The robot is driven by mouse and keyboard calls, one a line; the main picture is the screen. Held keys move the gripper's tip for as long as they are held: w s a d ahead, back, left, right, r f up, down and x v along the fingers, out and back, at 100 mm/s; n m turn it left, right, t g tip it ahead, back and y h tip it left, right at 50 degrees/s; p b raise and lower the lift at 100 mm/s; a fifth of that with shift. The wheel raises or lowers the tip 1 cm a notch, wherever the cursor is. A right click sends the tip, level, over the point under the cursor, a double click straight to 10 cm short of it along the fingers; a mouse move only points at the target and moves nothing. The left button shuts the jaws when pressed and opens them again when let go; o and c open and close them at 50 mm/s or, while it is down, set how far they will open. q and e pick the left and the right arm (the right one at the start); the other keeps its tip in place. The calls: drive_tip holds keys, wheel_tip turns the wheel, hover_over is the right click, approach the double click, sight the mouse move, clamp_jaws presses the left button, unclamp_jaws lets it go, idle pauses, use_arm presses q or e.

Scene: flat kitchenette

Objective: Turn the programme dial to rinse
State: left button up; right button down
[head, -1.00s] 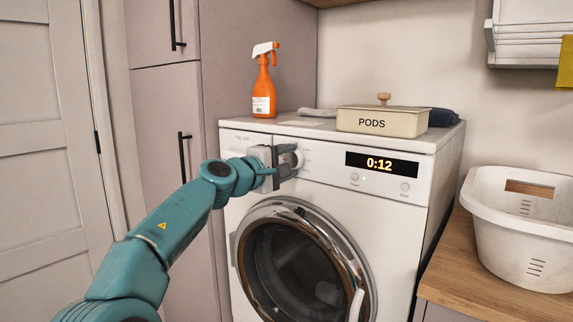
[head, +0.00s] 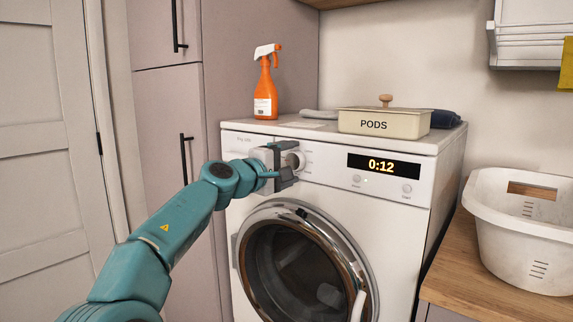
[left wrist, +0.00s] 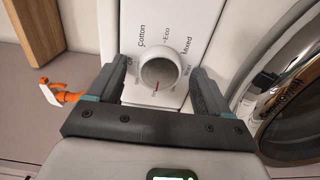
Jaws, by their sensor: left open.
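The programme dial (left wrist: 159,73) is a round grey knob on the white washing machine (head: 400,215). My left gripper (left wrist: 152,82) is open, one finger on each side of the dial, with gaps visible beside the knob. In the head view the left gripper (head: 288,164) is at the dial (head: 300,160), which it partly hides. My right gripper is not in view.
The display (head: 383,165) reads 0:12, with buttons below it. The round door (head: 300,262) is shut under the panel. A PODS box (head: 385,124) and an orange spray bottle (head: 265,95) stand on top. A white basket (head: 520,240) stands on the counter at right.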

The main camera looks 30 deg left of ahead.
use_arm(q)
drive_tip(key=s+a+b, duration=0.1)
drive_tip(key=s+b, duration=0.3)
drive_tip(key=s, duration=1.2)
drive_tip(key=shift+s+a, duration=0.15)
drive_tip(key=shift+s, duration=0.1)
